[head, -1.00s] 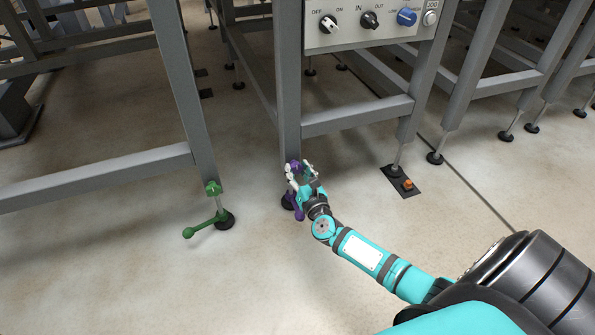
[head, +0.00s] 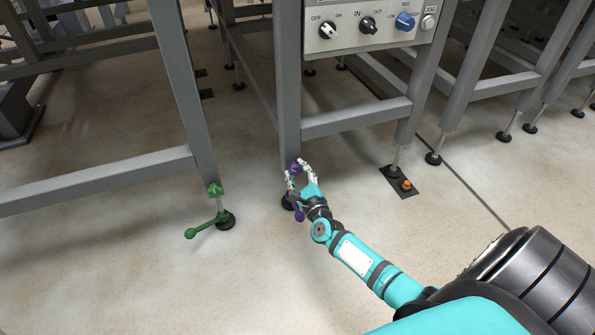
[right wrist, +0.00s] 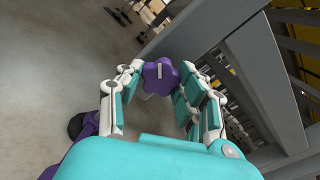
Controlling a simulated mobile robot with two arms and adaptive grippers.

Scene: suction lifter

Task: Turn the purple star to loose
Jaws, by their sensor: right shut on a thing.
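The purple star (right wrist: 160,76) is a knob with rounded lobes and a pale mark on its face. In the right wrist view it sits between the two fingers of my right gripper (right wrist: 162,84), which is shut on it. In the head view my right gripper (head: 301,172) is at the lower end of a grey frame leg. The star (head: 294,168) is partly hidden there by the fingers. A purple lever with a round end (head: 299,215) hangs below it, next to the black foot. My left gripper is not in view.
A green clamp with a lever (head: 205,228) is on the leg to the left. A control panel (head: 345,38) with knobs is above. A floor plate with an orange part (head: 405,185) lies to the right. Open floor (head: 130,270) is at the front left.

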